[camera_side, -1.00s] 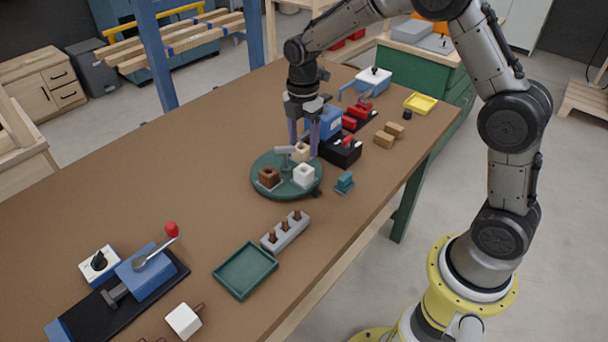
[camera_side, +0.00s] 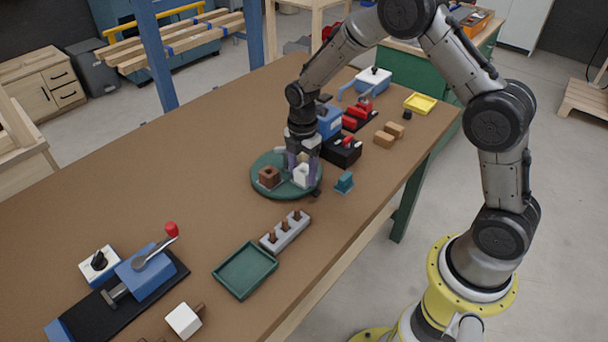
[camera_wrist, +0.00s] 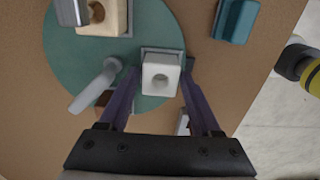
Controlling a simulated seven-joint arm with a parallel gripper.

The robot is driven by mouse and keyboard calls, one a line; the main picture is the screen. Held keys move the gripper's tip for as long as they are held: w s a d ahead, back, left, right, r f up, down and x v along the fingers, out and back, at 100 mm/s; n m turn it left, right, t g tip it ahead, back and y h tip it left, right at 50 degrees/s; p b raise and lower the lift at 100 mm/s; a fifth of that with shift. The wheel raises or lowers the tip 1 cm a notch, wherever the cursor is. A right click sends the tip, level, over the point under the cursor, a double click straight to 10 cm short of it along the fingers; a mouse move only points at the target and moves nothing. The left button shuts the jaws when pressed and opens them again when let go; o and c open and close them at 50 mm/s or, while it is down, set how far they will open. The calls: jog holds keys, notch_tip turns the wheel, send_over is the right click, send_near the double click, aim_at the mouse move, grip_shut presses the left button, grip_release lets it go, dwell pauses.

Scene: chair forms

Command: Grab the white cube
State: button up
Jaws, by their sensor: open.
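In the wrist view the white cube (camera_wrist: 161,73) lies between the tips of my gripper's two purple fingers. My gripper (camera_side: 302,165) is open and points down over the tray; in the wrist view the fingers (camera_wrist: 158,80) stand apart on both sides of the cube. I cannot tell whether either finger touches it. In the side view the fingers partly cover the cube.
A brown block (camera_side: 268,176) and a tan block (camera_wrist: 103,16) share the tray, along with a grey lever (camera_wrist: 95,87). A teal piece (camera_side: 344,183) stands right of the tray. A black-and-red fixture (camera_side: 342,152) is close behind. Open table lies to the left.

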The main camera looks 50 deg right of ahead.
grip_shut()
